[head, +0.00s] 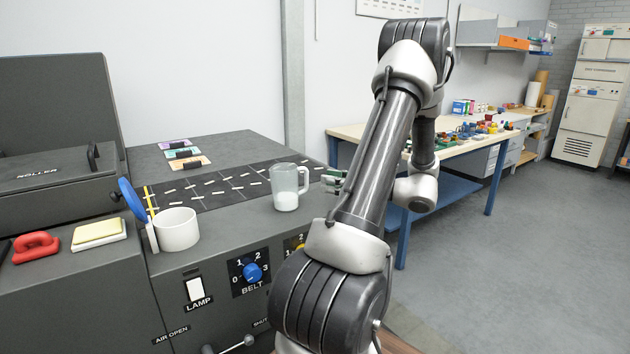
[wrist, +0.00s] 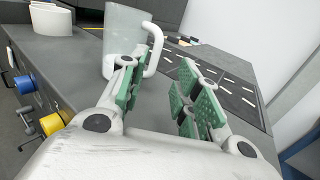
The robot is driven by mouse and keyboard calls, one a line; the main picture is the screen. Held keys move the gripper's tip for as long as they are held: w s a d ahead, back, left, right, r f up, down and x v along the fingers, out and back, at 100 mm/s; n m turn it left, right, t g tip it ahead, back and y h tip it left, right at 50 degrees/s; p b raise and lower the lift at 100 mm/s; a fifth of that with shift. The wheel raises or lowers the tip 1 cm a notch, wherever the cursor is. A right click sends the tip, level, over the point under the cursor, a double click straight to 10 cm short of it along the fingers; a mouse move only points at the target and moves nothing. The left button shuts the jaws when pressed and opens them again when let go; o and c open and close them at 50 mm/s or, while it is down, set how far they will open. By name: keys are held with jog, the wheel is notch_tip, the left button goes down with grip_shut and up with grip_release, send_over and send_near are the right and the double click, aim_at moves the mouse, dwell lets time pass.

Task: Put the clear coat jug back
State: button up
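The clear coat jug (head: 286,188), a see-through jug with whitish contents at the bottom, stands upright on the dark machine top, near its front edge.
A white cup (head: 177,229) with a blue paddle (head: 132,200) stands to the left. A dark slotted strip (head: 225,186) with white marks runs behind the jug. Colored cards (head: 183,153) lie farther back. Knobs (head: 252,272) are on the front panel. A cluttered workbench (head: 450,145) is at right.

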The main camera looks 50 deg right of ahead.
jog(key=v, duration=0.3)
jog(key=shift+s+d, duration=0.1)
jog(key=shift+s, duration=0.25)
jog(key=w+a+n+g+y, duration=0.1)
jog(key=a, duration=0.2)
jog(key=w+a+r+n+g+y, duration=0.1)
jog(key=a+n+g, duration=0.1)
jog(key=a, duration=0.1)
jog(key=w+a+r+n+g+y, duration=0.1)
jog(key=a+n, duration=0.1)
jog(key=a, duration=0.1)
jog(key=shift+w+a+r+g, duration=0.2)
jog(key=shift+w+r+g, duration=0.05)
jog(key=shift+w+g, duration=0.05)
jog(key=s+a+r+n+g+h, duration=0.1)
jog(key=s+a+n+g, duration=0.1)
jog(key=a+n+g, duration=0.45)
jog(key=s+a+r+n+g+h, duration=0.15)
jog(key=a+n+g, duration=0.25)
jog(key=a+n, duration=0.55)
jog(key=s+a+r+n+t+h, duration=0.2)
jog(key=s+a+r+n+h, duration=0.2)
jog(key=n+h, duration=0.3)
jog(key=s+a+n, duration=0.1)
jog(key=n, duration=0.3)
jog(key=shift+t, duration=0.35)
jog(key=shift+w+a, duration=0.1)
jog(key=shift+a, duration=0.05)
